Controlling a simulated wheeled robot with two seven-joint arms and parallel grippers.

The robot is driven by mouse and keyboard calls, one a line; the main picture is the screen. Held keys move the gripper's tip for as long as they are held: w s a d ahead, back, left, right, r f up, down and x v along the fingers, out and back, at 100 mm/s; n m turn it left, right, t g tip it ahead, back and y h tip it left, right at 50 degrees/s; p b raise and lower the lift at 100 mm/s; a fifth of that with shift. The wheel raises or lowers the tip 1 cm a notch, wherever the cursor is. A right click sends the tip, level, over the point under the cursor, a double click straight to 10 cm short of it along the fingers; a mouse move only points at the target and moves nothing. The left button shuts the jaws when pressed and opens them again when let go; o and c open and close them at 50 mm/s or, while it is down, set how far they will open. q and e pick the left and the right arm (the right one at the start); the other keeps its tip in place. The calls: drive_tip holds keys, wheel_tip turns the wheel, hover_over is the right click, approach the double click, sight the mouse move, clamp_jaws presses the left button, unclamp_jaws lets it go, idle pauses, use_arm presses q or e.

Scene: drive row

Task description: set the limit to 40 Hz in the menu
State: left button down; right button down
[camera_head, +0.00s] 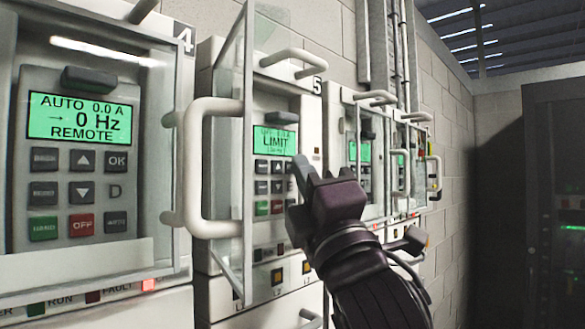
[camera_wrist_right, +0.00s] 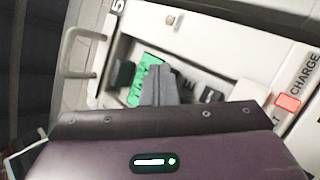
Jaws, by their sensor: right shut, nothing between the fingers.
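Drive 5 (camera_head: 218,95) has its clear door (camera_head: 230,150) swung open. Its green display (camera_head: 274,142) reads LIMIT, with a smaller line below that I cannot read for sure. Below it is a keypad (camera_head: 262,187) with several dark keys, one green and one red. My right gripper (camera_head: 300,172) is shut and empty, its fingertips by the right side of the keypad, covering some keys. I cannot tell whether it touches. In the right wrist view the shut fingers (camera_wrist_right: 157,75) point at the panel and partly cover the display (camera_wrist_right: 146,72). My left gripper is not in view.
Drive 4 (camera_head: 75,150) at left shows AUTO, 0.0 A, 0 Hz, REMOTE behind its clear cover. A thick white door handle (camera_head: 195,170) sticks out between drives 4 and 5. More drives (camera_head: 365,150) stand farther right. A dark cabinet (camera_head: 555,200) is at far right.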

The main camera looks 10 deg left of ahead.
drive_tip(key=shift+d, duration=0.1)
idle(0.3)
drive_tip(key=shift+s+d+b, duration=0.3)
drive_tip(key=shift+s+d, duration=0.15)
drive_tip(key=shift+d, duration=0.05)
drive_tip(key=shift+s+d, duration=0.75)
drive_tip(key=shift+d, duration=0.25)
drive_tip(key=shift+s+d, duration=0.7)
drive_tip(key=shift+d, duration=0.3)
idle(2.4)
